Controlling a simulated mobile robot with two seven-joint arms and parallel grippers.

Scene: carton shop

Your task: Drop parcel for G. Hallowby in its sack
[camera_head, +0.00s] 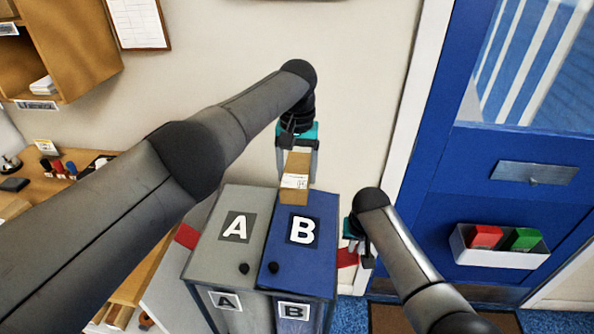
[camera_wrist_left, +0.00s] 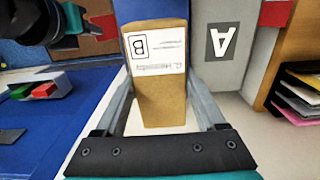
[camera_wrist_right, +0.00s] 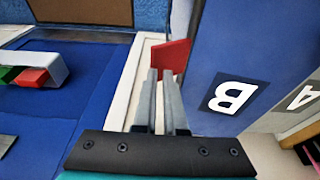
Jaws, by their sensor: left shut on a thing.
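A brown parcel (camera_head: 294,190) is held above and behind the blue lid B (camera_head: 302,254). Its white label (camera_wrist_left: 157,62) shows a boxed B and the name G. Hallowby, upside down in the left wrist view. My left gripper (camera_head: 297,160) is shut on the parcel, one finger on each side. The grey lid A (camera_head: 226,250) is beside lid B; both look closed and have black knobs. No sack opening is visible.
A blue door (camera_head: 480,185) with a holder (camera_head: 495,255) of red and green blocks stands at the right. A wooden desk (camera_head: 45,185) with markers and a shelf (camera_head: 75,50) are at the left. Blue carpet (camera_head: 350,310) shows below.

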